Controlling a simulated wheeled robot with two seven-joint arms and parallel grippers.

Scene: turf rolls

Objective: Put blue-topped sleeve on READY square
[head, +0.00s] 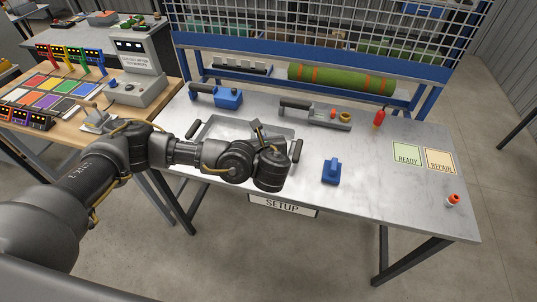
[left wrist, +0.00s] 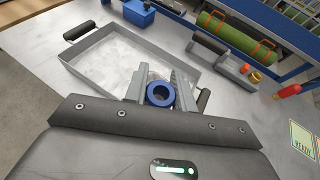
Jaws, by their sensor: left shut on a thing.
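The blue-topped sleeve (left wrist: 160,94) shows in the left wrist view as a blue ring with a dark hole. My left gripper (left wrist: 160,84) is shut on it, one grey finger on each side. In the head view my left gripper (head: 257,130) is over the right part of the shallow grey tray (head: 205,143), and my wrist hides the sleeve. The pale green READY square (head: 407,154) lies on the table's right part, well right of the gripper. It is partly seen in the left wrist view (left wrist: 303,138). My right gripper is in neither view.
The orange REPAIR square (head: 440,160) adjoins READY. A blue tool (head: 331,170) stands between tray and squares. A red-capped item (head: 453,200), a red-handled tool (head: 379,117) and a grey long-handled tray (head: 315,112) lie around. The READY square looks bare.

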